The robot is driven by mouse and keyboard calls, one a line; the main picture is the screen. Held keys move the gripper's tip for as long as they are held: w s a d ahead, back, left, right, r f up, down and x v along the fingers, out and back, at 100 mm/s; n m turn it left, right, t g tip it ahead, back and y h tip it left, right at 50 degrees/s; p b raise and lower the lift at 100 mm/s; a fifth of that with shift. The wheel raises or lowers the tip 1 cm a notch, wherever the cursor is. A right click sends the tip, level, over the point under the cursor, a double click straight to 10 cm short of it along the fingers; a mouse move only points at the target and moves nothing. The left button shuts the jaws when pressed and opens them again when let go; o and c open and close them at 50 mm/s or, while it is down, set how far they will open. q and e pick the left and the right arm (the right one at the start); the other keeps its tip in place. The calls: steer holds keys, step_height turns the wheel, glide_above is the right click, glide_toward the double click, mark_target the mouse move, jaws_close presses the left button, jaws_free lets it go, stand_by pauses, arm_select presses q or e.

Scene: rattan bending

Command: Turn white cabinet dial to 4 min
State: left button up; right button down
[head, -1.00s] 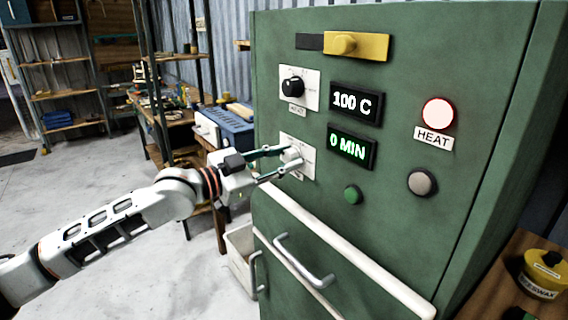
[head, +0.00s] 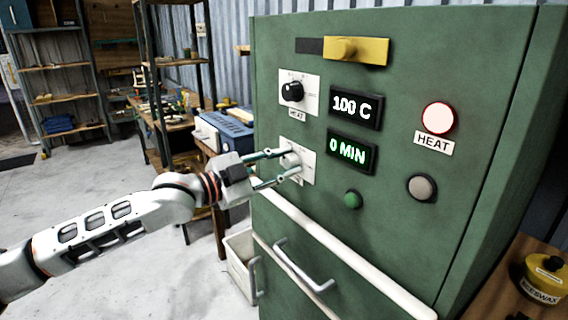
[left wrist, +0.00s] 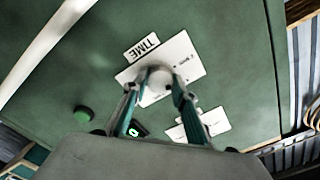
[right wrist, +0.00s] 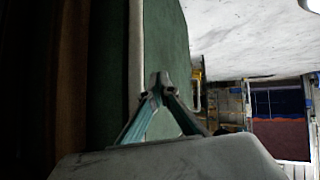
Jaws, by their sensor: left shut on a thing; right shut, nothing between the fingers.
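The white dial (head: 289,159) sits on a white plate (head: 307,165) on the green cabinet front, below the black heat dial (head: 292,91). It also shows in the left wrist view (left wrist: 157,80), on a plate beside a label reading TIME (left wrist: 142,47). My left gripper (head: 292,163) is shut on the white dial, one finger on each side of it. The display (head: 351,150) to the right reads 0 MIN in green. The display above it (head: 356,105) reads 100 C. My right gripper (right wrist: 158,82) is shut and empty; it shows only in the right wrist view.
A round light (head: 438,117) labelled HEAT glows at the right of the panel. A green button (head: 353,199) and a grey button (head: 422,187) are lower down. A long white bar (head: 345,258) and a drawer handle (head: 303,264) stick out below. A yellow tin (head: 544,277) stands at bottom right.

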arm_select(q)
steer(key=shift+f, duration=0.1)
steer(key=o, duration=1.1)
steer(key=v, duration=1.2)
arm_select(e)
steer(key=shift+w+r, duration=0.1)
steer(key=shift+w, duration=0.15)
